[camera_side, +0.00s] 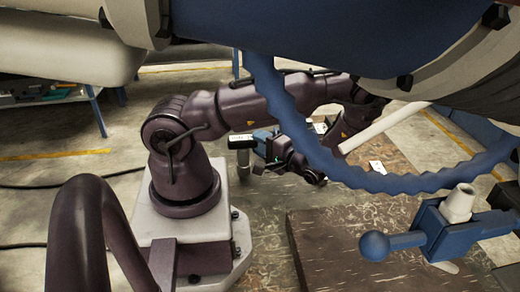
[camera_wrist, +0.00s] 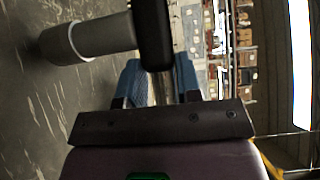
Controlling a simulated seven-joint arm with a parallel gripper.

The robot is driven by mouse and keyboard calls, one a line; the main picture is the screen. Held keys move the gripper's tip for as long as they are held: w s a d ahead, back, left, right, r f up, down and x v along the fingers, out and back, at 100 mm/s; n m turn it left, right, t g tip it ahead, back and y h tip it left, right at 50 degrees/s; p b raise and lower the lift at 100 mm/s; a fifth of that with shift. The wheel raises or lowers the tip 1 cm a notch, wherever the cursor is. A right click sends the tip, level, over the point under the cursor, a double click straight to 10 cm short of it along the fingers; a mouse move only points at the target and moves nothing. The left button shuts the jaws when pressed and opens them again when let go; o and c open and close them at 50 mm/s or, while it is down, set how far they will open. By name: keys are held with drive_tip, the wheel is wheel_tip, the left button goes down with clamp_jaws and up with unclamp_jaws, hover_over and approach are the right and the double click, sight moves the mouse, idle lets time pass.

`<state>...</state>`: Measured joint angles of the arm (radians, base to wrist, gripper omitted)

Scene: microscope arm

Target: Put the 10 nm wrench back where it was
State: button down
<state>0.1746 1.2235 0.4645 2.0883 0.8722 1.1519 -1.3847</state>
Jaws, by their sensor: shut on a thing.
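In the side view the wrench (camera_side: 242,148) hangs upright, black part up and pale part down, just left of my gripper (camera_side: 262,140). The exact grip contact is hard to see, and no size marking is readable.
Large blue and grey machinery (camera_side: 330,35) and a wavy blue hose (camera_side: 295,125) cross the side view's foreground. A blue fixture with a ball-ended lever (camera_side: 374,245) stands at lower right, by a brown worn plate (camera_side: 335,250). Shelves (camera_wrist: 240,40) show in the wrist view.

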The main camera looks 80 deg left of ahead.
drive_tip(key=shift+f, duration=0.75)
drive_tip(key=shift+f, duration=0.15)
drive_tip(key=c, duration=0.8)
unclamp_jaws()
